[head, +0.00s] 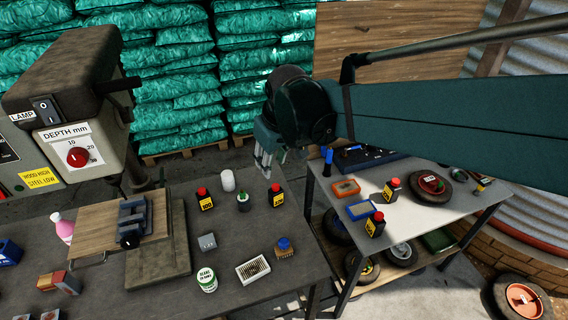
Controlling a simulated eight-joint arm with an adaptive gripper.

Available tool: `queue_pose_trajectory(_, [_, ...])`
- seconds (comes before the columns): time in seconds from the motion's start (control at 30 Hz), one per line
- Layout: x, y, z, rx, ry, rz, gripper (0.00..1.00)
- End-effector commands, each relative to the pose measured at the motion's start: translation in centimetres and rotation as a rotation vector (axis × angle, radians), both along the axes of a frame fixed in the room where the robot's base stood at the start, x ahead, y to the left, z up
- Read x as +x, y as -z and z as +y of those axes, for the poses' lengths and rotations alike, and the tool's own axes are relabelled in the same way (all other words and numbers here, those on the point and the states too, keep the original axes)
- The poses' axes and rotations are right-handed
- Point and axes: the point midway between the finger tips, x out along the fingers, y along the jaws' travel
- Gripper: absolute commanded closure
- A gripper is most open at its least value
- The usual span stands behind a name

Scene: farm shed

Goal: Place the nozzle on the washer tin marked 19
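My gripper (265,156) hangs from the dark green arm in the upper middle, above the gap behind the two tables. Its fingers point down; at this size I cannot tell how far apart they are or whether they hold anything. I cannot surely pick out the nozzle. Neither label's number is legible, so I cannot tell which is marked 19.
The right table (400,222) carries bottles, small boxes and a blue tray (370,160). Green sacks (180,60) stand behind.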

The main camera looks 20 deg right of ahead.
Motion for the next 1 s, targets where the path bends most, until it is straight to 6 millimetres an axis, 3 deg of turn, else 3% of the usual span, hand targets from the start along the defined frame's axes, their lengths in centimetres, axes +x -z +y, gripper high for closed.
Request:
queue_pose_trajectory(0.53, [-8.4, -1.5, -1.9, 0.059, 0.147, -0.123, 0.69])
queue_pose_trajectory(1.0, [-14.5, -0.7, -3.1, 0.117, 0.263, -0.225, 0.69])
